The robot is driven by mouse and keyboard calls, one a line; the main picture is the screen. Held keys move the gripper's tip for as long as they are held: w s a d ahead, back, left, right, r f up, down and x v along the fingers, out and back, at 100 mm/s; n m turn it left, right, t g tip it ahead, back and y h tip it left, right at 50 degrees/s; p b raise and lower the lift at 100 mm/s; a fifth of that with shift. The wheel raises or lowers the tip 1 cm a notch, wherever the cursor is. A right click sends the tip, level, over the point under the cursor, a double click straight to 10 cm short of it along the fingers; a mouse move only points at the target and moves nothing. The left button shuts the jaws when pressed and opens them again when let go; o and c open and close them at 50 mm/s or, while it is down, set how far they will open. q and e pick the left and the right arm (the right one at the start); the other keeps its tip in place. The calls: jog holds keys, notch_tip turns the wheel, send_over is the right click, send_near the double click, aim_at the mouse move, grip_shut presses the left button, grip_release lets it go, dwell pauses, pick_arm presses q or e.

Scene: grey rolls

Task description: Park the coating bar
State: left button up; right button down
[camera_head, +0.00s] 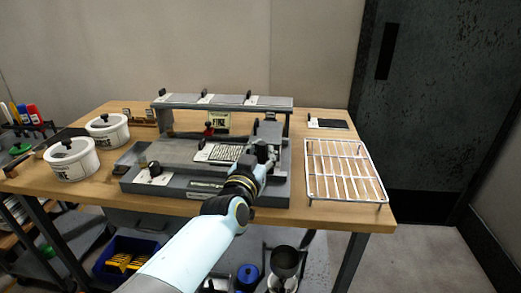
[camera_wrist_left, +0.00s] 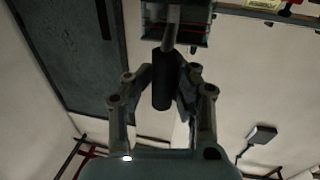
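My left gripper (camera_head: 262,155) is at the right end of the grey coating machine (camera_head: 180,190) on the table. In the left wrist view, its two fingers (camera_wrist_left: 165,88) lie against both sides of a black cylindrical grip (camera_wrist_left: 163,80). A grey rod (camera_wrist_left: 170,35) runs on from the grip. This looks like the handle of the coating bar; the rest of the bar cannot be made out, as the gripper and machine parts hide it in the head view. A patterned sheet (camera_head: 220,152) lies on the machine's bed. My right gripper is not in view.
A grey shelf (camera_head: 225,102) with black clips spans the back of the machine. A wire rack (camera_head: 345,172) stands at the right of the table (camera_head: 345,217). Two white lidded pots (camera_head: 73,160) stand at the left. A dark plate (camera_head: 328,123) lies behind the rack.

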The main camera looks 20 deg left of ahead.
pick_arm(q)
jog(key=o, duration=0.4)
jog(key=shift+s+d, duration=0.2)
jog(key=shift+d, duration=0.05)
jog(key=shift+o, duration=0.8)
jog(key=shift+w+a+r, duration=0.1)
jog(key=shift+w, duration=0.05)
jog(key=s, duration=1.2)
jog(key=shift+d, duration=0.2)
